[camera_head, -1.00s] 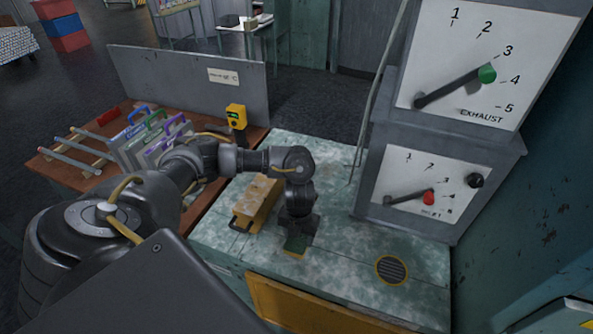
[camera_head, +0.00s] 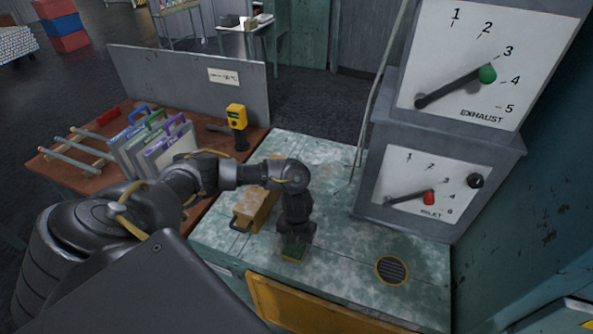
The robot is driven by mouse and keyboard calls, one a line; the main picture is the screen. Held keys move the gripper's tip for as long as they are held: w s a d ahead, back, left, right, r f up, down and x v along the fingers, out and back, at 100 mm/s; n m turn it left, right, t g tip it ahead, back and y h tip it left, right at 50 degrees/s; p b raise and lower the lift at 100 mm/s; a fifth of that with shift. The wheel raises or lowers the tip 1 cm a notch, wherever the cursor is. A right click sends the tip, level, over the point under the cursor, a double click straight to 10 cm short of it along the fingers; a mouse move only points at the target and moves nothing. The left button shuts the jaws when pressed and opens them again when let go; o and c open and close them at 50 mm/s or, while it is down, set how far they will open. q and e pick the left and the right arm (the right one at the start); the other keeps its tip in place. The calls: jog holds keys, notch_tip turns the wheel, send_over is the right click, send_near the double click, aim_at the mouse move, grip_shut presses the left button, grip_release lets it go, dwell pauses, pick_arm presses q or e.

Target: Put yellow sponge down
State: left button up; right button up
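The sponge looks at or very near the bench surface; any small gap is hidden. My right gripper is not in view.
A yellow box with a dark handle (camera_head: 262,208) lies left of the gripper, partly behind my arm. A round grille (camera_head: 391,270) is at right. Dial panels (camera_head: 425,185) stand behind it. Binders (camera_head: 150,150) and a yellow device (camera_head: 236,117) stand on the brown table.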

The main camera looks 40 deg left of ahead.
pick_arm(q)
jog(key=o, duration=0.3)
jog(key=shift+r, duration=0.15)
jog(key=shift+r, duration=0.3)
notch_tip(320, 180, up, 12)
jog(key=p, duration=0.1)
jog(key=shift+f, duration=0.2)
jog(key=shift+d, duration=0.1)
